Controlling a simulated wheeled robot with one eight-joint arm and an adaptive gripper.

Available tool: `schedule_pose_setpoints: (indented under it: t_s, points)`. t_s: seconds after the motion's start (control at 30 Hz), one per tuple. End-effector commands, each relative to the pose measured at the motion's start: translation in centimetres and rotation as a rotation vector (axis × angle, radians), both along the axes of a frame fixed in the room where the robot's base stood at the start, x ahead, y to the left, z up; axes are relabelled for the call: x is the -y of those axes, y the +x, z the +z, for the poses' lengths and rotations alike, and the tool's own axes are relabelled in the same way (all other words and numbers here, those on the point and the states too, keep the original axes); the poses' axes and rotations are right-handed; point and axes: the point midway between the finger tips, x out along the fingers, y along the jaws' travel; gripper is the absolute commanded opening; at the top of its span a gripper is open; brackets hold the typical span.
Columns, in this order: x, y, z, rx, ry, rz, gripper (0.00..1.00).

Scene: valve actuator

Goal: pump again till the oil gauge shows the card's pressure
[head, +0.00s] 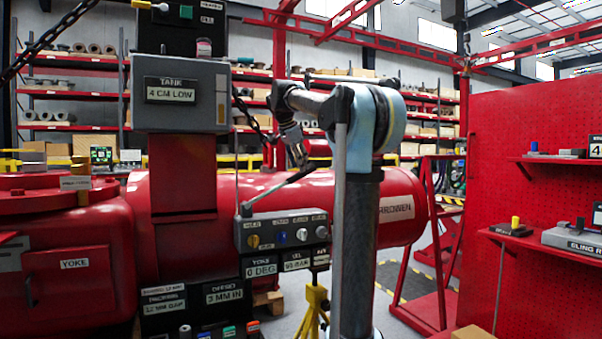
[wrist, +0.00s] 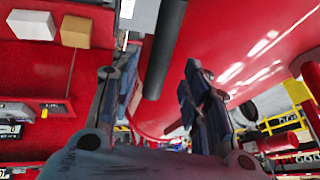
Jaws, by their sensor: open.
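The pump lever (head: 285,189) is a thin bar with a dark grip, slanting up to the right from the grey control panel (head: 284,228). My gripper (head: 301,164) is open just above the lever's raised end. In the wrist view a dark round bar (wrist: 166,48), which looks like the lever's grip, lies between the open fingers of my gripper (wrist: 155,88); I cannot tell whether it touches them. The oil gauge (head: 297,264) is a small plate reading in BAR under the panel; its digits are too small to read surely. I cannot make out the pressure card.
The panel has yellow, blue and white knobs. A yoke plate (head: 261,267) beside the gauge reads 0 DEG. A tank box (head: 181,95) reads 4 CM LOW. A big red cylinder (head: 400,200) lies behind the lever. A red pegboard (head: 540,130) with shelves stands right.

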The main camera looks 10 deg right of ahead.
Motion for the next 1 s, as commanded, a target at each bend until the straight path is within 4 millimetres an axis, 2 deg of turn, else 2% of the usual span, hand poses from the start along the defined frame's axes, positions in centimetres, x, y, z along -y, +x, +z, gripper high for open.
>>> schedule_pose_setpoints:
  t_s: [0.2,0.43,0.63,1.0]
  points:
    - [-1.6,-1.5,3.8,0.000,0.000,0.002,0.42]
    - [-2.6,-2.5,6.4,0.000,0.001,0.002,0.42]
    - [-3.0,-2.9,7.1,0.000,0.001,0.002,0.42]
    - [-3.0,-2.9,7.2,0.000,0.001,0.002,0.42]
